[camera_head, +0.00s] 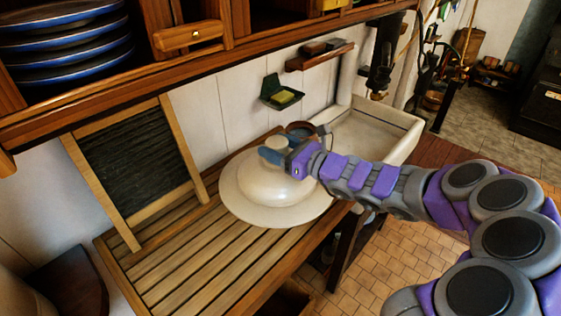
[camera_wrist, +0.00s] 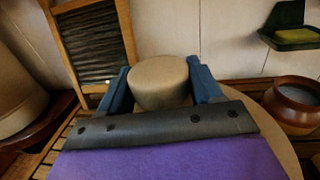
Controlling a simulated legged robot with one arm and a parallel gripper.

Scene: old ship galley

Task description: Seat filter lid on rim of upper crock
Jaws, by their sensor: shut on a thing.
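The filter lid (camera_head: 262,183) is a cream dome with a wide flat brim and a round knob on top. It is over the slatted wooden drainboard; I cannot tell whether its brim touches the slats. My gripper (camera_head: 284,152) is shut on the knob. In the wrist view the knob (camera_wrist: 160,82) sits between the two blue fingers of my gripper (camera_wrist: 160,72), and part of the brim (camera_wrist: 277,145) shows behind my wrist. A large cream vessel (camera_wrist: 20,85), possibly the upper crock, stands at the left edge of the wrist view. Its rim is out of view.
A washboard (camera_head: 135,165) leans on the wall at the drainboard's (camera_head: 190,265) back left. A brown pot (camera_wrist: 297,105) stands right of the lid. A green soap dish (camera_head: 283,94) hangs on the wall. A white sink (camera_head: 372,132) lies beyond. The drainboard's front left is clear.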

